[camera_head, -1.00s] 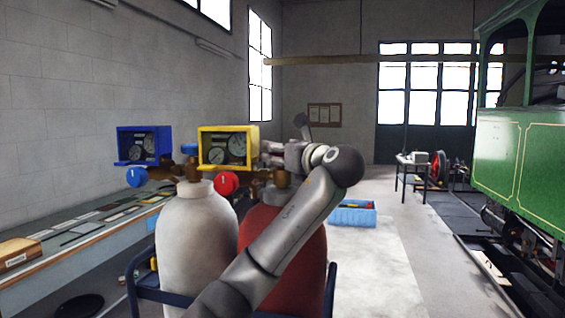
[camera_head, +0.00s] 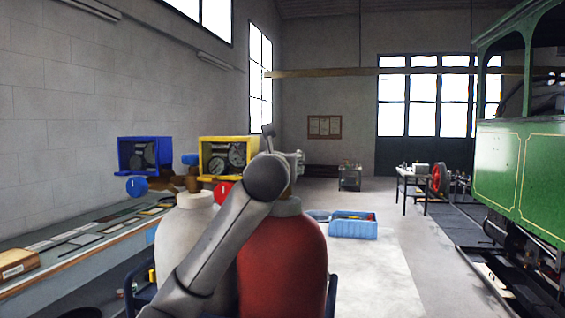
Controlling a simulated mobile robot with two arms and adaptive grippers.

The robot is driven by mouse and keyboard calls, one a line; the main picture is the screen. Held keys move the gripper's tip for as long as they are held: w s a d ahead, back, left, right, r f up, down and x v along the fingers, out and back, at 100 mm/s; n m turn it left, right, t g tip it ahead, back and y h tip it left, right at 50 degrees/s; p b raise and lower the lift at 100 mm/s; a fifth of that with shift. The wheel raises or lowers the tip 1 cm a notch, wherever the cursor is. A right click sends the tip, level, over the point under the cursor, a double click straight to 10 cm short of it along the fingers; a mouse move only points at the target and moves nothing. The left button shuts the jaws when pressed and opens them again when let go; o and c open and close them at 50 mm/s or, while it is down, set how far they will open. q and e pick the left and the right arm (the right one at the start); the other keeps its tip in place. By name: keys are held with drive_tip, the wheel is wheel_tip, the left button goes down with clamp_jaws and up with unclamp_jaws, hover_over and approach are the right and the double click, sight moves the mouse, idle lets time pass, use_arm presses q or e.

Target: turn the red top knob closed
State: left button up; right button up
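The red gas cylinder (camera_head: 290,250) stands beside the white cylinder (camera_head: 180,240). The arm that enters at the lower left, which I take as my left arm, crosses in front of both cylinders, and its grey joint covers the area above the red cylinder. No red top knob shows there; a bit of the brass valve (camera_head: 291,187) shows beside the joint. A red round knob (camera_head: 222,190) shows lower, below the yellow gauge box (camera_head: 202,172). My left gripper's fingers are hidden behind the joint, so its contact with anything cannot be seen. My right gripper is out of view.
A blue gauge box (camera_head: 122,156), a blue front knob (camera_head: 137,187) and a blue top knob (camera_head: 190,159) are at the left. A workbench (camera_head: 95,250) runs along the left wall.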

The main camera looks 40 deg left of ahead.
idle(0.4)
use_arm(q)
drive_tip(key=o, duration=1)
drive_tip(key=shift+w+d, duration=0.1)
drive_tip(key=shift+d, duration=0.05)
drive_tip(key=shift+v, duration=4)
